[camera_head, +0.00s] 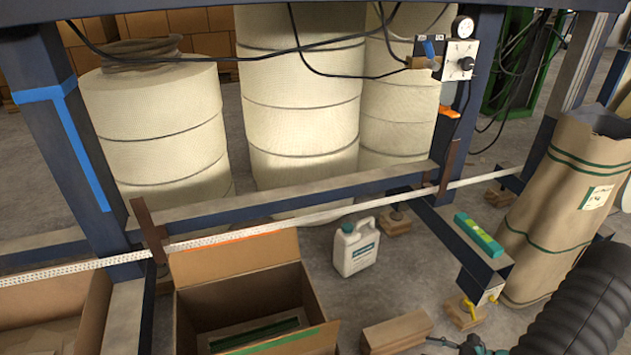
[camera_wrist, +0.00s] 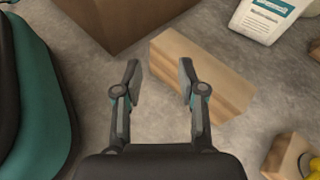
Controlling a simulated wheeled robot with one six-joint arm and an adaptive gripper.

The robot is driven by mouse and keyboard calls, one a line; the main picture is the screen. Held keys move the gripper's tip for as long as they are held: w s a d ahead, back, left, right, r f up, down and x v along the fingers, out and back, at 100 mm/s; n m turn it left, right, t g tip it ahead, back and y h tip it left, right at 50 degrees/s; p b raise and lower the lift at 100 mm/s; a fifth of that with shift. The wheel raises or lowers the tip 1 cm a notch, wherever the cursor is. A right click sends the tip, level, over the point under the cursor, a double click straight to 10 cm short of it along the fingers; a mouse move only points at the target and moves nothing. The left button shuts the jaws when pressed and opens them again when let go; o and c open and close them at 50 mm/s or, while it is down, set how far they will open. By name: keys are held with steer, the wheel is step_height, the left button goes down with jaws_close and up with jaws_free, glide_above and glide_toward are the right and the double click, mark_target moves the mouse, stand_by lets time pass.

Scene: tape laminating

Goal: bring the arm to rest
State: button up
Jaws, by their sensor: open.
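My gripper (camera_wrist: 160,85) is open in the wrist view, its two fingers spread with nothing between them. It is above the concrete floor, with a wooden block (camera_wrist: 205,75) beyond and partly behind the right finger. In the head view part of my gripper (camera_head: 468,347) shows at the bottom edge, right of the same wooden block (camera_head: 397,332). Most of it is cut off there. Its height above the floor is hard to tell.
A cardboard box (camera_head: 240,290) stands left of the block, a white jug (camera_head: 356,247) behind it. A dark steel frame (camera_head: 455,240) carries a green-yellow level (camera_head: 479,235). A tall paper sack (camera_head: 560,215) stands at right. Large rolls (camera_head: 300,120) stand behind a strip (camera_head: 330,212).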

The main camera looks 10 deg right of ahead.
steer(key=s+a+r+n+h+p, duration=0.1)
steer(key=s+a+r+n+h, duration=0.2)
steer(key=a+r+n, duration=0.4)
steer(key=s+a+r+n+g+h+p, duration=0.1)
steer(key=s+a+r+n+h, duration=0.2)
steer(key=r, duration=2.1)
steer(key=s+a+r+n+g+h+p, duration=0.1)
steer(key=s+a+r+n+h, duration=0.3)
steer(key=a+r+n, duration=0.6)
step_height(320, 180, up, 6)
steer(key=n+h+p, duration=0.1)
steer(key=n, duration=0.2)
steer(key=shift+a+n, duration=0.3)
steer(key=shift+s, duration=0.1)
